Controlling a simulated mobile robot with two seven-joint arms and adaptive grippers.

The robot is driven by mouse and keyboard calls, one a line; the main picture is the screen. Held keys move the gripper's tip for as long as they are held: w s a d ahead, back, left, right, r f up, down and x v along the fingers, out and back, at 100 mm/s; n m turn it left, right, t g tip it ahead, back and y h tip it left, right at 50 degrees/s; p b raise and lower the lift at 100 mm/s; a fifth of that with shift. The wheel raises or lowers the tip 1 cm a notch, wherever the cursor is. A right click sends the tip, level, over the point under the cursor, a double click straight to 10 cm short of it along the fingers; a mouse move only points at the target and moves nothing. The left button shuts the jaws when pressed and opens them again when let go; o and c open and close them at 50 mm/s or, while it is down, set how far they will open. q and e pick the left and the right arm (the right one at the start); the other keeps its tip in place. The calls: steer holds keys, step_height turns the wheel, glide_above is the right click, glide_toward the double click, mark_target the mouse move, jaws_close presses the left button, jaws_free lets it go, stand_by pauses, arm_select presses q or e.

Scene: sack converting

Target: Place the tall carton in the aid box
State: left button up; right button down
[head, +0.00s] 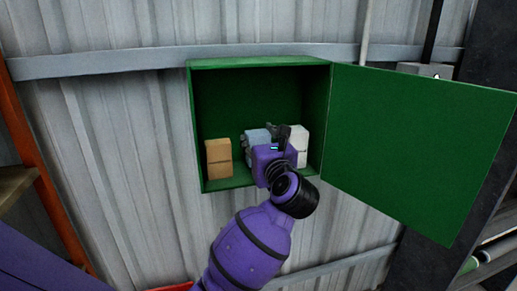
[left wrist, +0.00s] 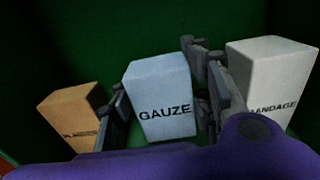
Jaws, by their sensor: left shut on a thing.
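The green aid box (head: 258,63) hangs on the wall with its door (head: 420,145) swung open to the right. My left gripper (head: 264,141) reaches inside it and is shut on a pale blue carton (left wrist: 160,85) marked GAUZE, the tall one between two others. The carton is upright, with a finger on each side. In the head view the gripper and wrist partly cover the carton (head: 256,136). Whether its base touches the box floor is hidden. My right gripper is not in view.
A tan carton (head: 218,158) stands at the left inside the box. A white carton (head: 299,140) marked BANDAGE stands at the right, close to the gripper's right finger. A narrow gap separates the tan and blue cartons. An orange post (head: 45,190) rises at far left.

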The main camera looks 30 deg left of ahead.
arm_select(q)
steer(key=shift+f, duration=0.9)
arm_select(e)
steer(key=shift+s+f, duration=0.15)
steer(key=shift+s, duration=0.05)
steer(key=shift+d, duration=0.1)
arm_select(q)
steer(key=shift+f, duration=0.2)
steer(key=o, duration=1.2)
steer(key=shift+o, duration=0.2)
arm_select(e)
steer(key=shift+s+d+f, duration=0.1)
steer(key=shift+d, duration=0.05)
